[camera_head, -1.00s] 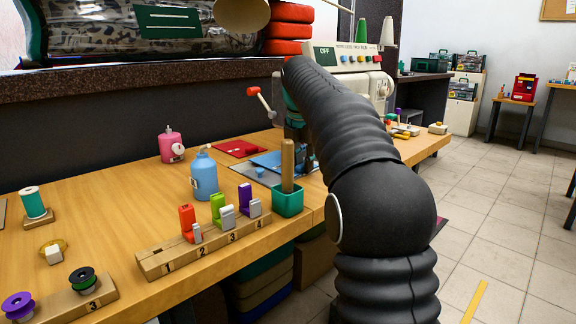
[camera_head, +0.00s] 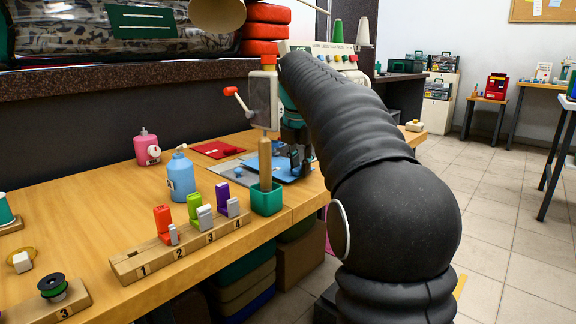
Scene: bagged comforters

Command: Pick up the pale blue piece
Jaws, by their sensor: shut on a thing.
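The pale blue piece (camera_head: 283,171) lies flat on the table beside the sewing machine, partly hidden by my gripper and arm. My gripper (camera_head: 296,160), dark with teal parts, points down onto this piece. Its jaws are shut on it, though the fingertips are small and hard to make out. The black ribbed arm hides what lies behind and to the right.
A green holder with a wooden stick (camera_head: 266,196) stands in front of the gripper. Left of it are a blue bottle (camera_head: 181,178), a pink bottle (camera_head: 147,149), a red cloth (camera_head: 218,149) and a numbered wooden rack (camera_head: 190,246). The sewing machine (camera_head: 262,103) stands behind.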

